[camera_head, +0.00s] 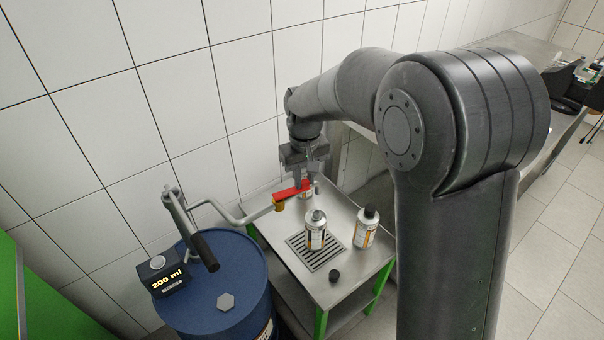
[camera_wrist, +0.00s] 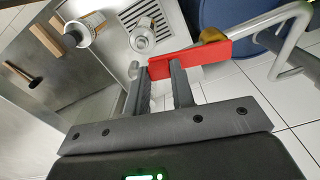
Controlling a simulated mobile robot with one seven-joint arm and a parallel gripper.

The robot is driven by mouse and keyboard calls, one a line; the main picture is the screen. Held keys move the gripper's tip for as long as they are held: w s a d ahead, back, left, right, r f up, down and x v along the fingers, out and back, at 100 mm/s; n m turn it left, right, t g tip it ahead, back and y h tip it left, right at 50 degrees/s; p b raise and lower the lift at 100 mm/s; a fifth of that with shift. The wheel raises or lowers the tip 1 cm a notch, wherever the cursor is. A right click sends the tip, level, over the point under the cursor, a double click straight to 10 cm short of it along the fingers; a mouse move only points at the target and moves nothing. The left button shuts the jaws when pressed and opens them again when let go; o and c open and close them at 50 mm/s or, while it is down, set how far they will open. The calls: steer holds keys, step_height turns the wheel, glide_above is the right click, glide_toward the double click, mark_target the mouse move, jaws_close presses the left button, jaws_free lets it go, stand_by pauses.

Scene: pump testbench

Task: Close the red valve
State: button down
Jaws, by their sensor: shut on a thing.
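The red valve (camera_head: 292,191) is a flat red lever at the end of the grey bent pipe (camera_head: 235,214), above the steel table. In the wrist view the red valve (camera_wrist: 188,60) lies across the tips of both fingers, with the brass fitting (camera_wrist: 212,36) at its pipe end. My gripper (camera_head: 305,178) reaches down from above and is shut on the red lever. In the wrist view the fingers of my gripper (camera_wrist: 160,76) touch the lever near its free end. The arm partly hides the wall behind.
A blue barrel (camera_head: 232,270) with a hand pump and a 200 ml display (camera_head: 167,279) stands at left. On the steel table (camera_head: 335,291), an open bottle (camera_head: 315,232) stands on the drain grate. A black-capped bottle (camera_head: 366,228) and a loose black cap (camera_head: 334,276) are nearby.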

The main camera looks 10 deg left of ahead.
steer(key=s+a+m, duration=0.1)
steer(key=s+m, duration=0.8)
steer(key=m, duration=0.6)
steer(key=shift+m, duration=0.3)
stand_by(0.4)
steer(key=c, duration=1.2)
jaws_free()
step_height(320, 180, up, 11)
steer(key=shift+f, duration=0.1)
